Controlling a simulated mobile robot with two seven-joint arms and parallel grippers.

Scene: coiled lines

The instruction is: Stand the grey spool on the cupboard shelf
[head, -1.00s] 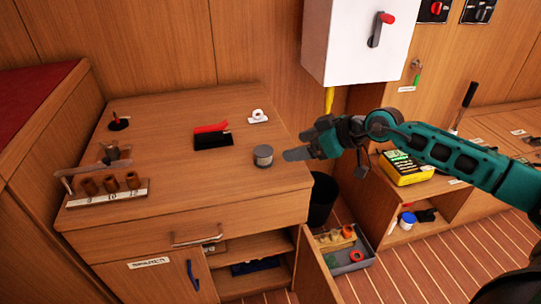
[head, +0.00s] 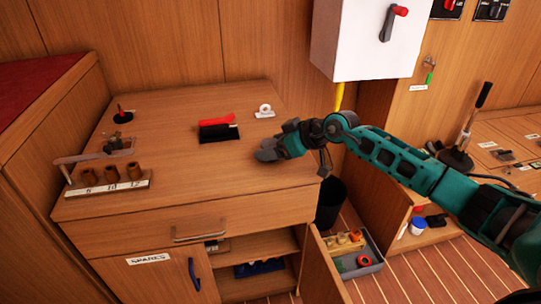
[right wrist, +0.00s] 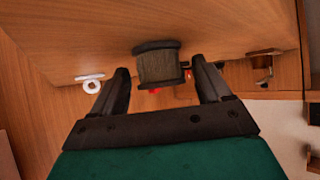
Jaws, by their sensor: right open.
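The grey spool (right wrist: 158,68) stands on the cabinet top, between the two fingers of my right gripper in the right wrist view. In the head view the right gripper (head: 270,151) covers most or all of it. That gripper is open, low over the right part of the cabinet top, with its fingers on either side of the spool; I cannot tell if they touch it. The cupboard shelf (head: 258,244) is inside the open cupboard below the drawer, with a small item at its left. My left gripper is not in view.
The cupboard door (head: 318,272) stands open. On the cabinet top are a red-and-black item (head: 218,130), a white roll (head: 264,111) and a rack of brown cups (head: 108,185). A white box (head: 366,40) hangs behind. A grey tray (head: 352,250) lies right of the door.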

